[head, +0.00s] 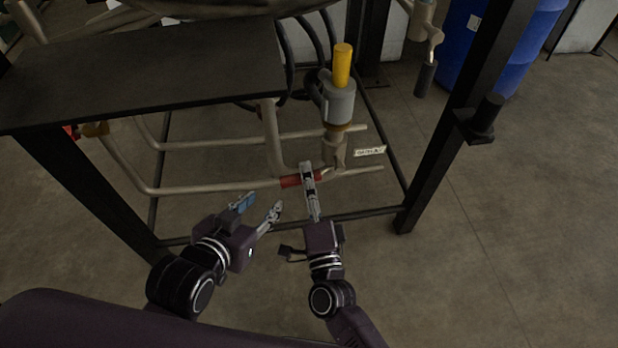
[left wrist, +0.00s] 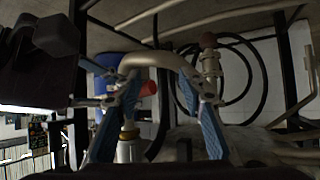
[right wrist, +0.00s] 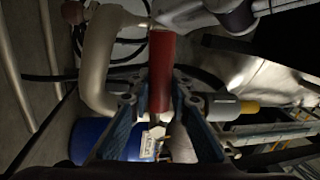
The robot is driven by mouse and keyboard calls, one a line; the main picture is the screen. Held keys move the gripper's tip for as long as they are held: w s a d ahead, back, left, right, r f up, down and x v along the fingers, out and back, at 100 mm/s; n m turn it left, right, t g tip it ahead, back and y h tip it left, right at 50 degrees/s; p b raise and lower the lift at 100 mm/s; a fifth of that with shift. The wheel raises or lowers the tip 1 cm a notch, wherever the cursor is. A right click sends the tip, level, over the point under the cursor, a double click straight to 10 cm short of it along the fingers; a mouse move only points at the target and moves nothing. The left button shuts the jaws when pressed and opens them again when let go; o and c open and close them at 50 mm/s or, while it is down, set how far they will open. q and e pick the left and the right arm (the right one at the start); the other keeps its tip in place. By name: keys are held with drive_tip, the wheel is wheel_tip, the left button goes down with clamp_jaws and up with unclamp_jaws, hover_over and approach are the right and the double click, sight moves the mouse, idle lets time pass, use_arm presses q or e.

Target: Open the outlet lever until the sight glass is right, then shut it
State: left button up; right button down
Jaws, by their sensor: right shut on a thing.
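The red lever sleeve (head: 291,182) sits on a pipe low in the frame, below a grey fitting (head: 340,104) with a yellow cylinder (head: 342,64) on top. My right gripper (head: 306,168) is shut on the red lever; in the right wrist view the red lever (right wrist: 161,72) runs between its fingers. My left gripper (head: 258,204) is open and empty, left of the lever and apart from it. In the left wrist view a red end (left wrist: 149,88) shows beyond its spread fingers. I cannot make out a sight glass for certain.
A small white tag (head: 370,151) is beside the fitting. A dark flat panel (head: 150,75) overhangs at the left. A black frame post (head: 450,135) stands at the right, with a blue drum (head: 520,45) behind it. The floor in front is clear.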

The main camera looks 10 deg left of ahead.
use_arm(q)
drive_tip(key=shift+s+a+f+g, duration=0.25)
drive_tip(key=shift+s+f+g, duration=0.3)
drive_tip(key=shift+f, duration=0.1)
use_arm(e)
drive_tip(key=shift+r+m, duration=0.4)
drive_tip(key=shift+m, duration=0.4)
drive_tip(key=c, duration=1.7)
unclamp_jaws()
drive_tip(key=shift+c, duration=0.2)
drive_tip(key=v, duration=1.2)
drive_tip(key=shift+a, duration=0.15)
